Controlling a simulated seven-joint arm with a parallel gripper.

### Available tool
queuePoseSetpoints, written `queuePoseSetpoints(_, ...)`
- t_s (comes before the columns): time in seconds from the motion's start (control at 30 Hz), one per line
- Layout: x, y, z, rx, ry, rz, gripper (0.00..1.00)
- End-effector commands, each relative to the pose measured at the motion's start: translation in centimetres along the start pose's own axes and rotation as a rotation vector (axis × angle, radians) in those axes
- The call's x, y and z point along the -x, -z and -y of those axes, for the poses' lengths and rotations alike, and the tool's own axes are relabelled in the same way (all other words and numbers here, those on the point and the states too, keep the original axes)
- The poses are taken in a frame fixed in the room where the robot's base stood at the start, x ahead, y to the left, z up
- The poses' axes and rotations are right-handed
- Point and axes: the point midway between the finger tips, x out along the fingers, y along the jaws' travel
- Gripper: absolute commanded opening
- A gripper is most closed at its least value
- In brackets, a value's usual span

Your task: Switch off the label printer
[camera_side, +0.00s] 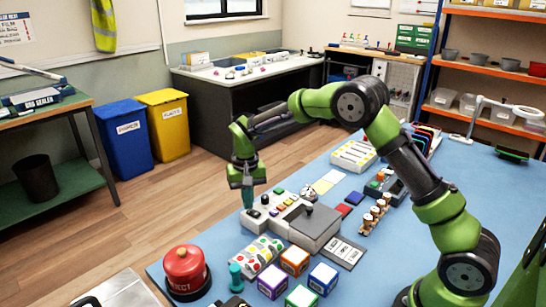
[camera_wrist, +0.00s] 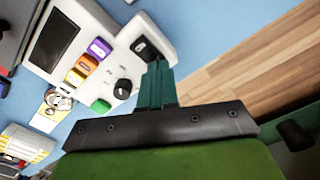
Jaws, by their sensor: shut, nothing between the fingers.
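A white-and-grey machine with coloured buttons (camera_side: 318,226), which I take to be the label printer, stands on the blue table. In the wrist view its white panel (camera_wrist: 103,68) carries a dark screen (camera_wrist: 54,38), purple, orange and yellow buttons, a black knob (camera_wrist: 122,88) and a green button (camera_wrist: 101,105). A black switch (camera_wrist: 142,46) sits at the panel's end. My gripper (camera_side: 247,204) is shut and empty, pointing down at that end. In the wrist view its teal fingertips (camera_wrist: 157,66) are right at the switch and partly cover it; contact and switch position cannot be told.
A red REJECT button (camera_side: 185,268), several coloured cubes (camera_side: 295,261) and a tray of coloured pieces (camera_side: 257,255) lie in front of the machine. A card (camera_side: 342,252) and small bottles (camera_side: 374,215) are to its right. Open floor (camera_side: 150,215) lies left of the table.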

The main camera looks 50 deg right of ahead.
Motion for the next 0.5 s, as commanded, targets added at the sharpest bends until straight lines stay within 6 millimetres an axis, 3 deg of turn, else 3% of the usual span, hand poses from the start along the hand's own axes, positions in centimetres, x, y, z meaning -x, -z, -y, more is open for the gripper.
queuePoseSetpoints(0.5,4.3,0.1,0.0,0.001,0.001,-0.004,0.0)
